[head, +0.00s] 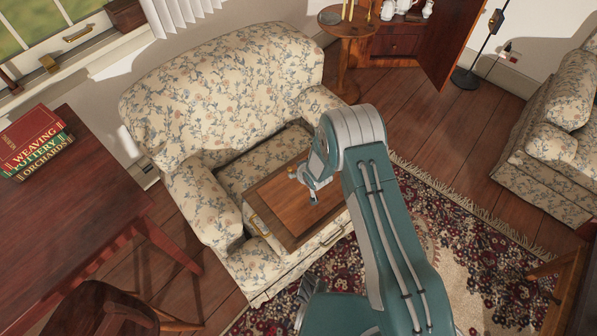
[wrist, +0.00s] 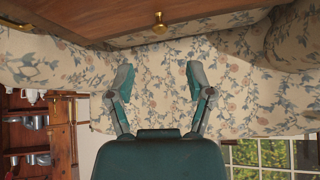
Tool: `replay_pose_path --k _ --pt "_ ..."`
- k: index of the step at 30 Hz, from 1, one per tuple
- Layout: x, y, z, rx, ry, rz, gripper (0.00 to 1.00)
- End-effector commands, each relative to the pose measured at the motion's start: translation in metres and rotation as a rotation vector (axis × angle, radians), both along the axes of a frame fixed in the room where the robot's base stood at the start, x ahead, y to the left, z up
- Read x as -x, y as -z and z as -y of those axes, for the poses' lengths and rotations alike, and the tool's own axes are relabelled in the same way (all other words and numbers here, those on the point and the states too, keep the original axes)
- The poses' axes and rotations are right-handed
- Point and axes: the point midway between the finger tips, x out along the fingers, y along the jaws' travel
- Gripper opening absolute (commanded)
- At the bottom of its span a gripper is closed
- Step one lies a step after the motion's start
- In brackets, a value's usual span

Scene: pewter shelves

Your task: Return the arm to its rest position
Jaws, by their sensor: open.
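My arm reaches out over a floral armchair (head: 222,85) in the head view. My gripper (head: 304,187) is above a brown wooden tray (head: 272,212) that lies on the chair's seat. In the wrist view my gripper (wrist: 158,82) has its two teal-tipped fingers spread wide, with nothing between them. That view is upside down; the tray's wooden surface (wrist: 95,20) with a small brass knob (wrist: 159,22) shows along its top, and the floral upholstery (wrist: 155,65) fills the space behind the fingers. The far part of the tray is partly hidden by my gripper in the head view.
A dark wooden table (head: 70,205) with stacked books (head: 33,143) stands at left. A round side table (head: 347,25) and an open-doored cabinet (head: 395,42) are behind. A floral sofa (head: 550,150) is at right. Patterned rug (head: 470,250) and bare floor lie between.

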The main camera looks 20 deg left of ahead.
Motion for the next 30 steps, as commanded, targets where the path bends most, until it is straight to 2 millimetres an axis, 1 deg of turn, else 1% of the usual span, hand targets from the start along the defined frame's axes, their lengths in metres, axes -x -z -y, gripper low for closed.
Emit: replay_pose_path --k 12,14,15,17,20,21,23,24,29,30 --pt "0.0 0.0 0.0 -0.001 0.0 0.001 0.67" --pt "-0.002 -0.003 0.0 0.0 0.003 0.003 0.67" --pt "-0.005 -0.009 0.002 0.001 0.008 0.005 0.67" --pt "-0.012 -0.023 0.006 0.006 0.022 0.009 0.67" --pt "-0.027 -0.06 0.019 0.02 0.059 0.019 0.67" --pt "-0.033 -0.077 0.026 0.027 0.077 0.021 0.67" --pt "-0.04 -0.101 0.037 0.039 0.104 0.023 0.67" --pt "-0.044 -0.117 0.044 0.047 0.12 0.024 0.67" --pt "-0.053 -0.179 0.076 0.072 0.188 0.027 0.67" --pt "-0.054 -0.194 0.084 0.078 0.205 0.027 0.67"
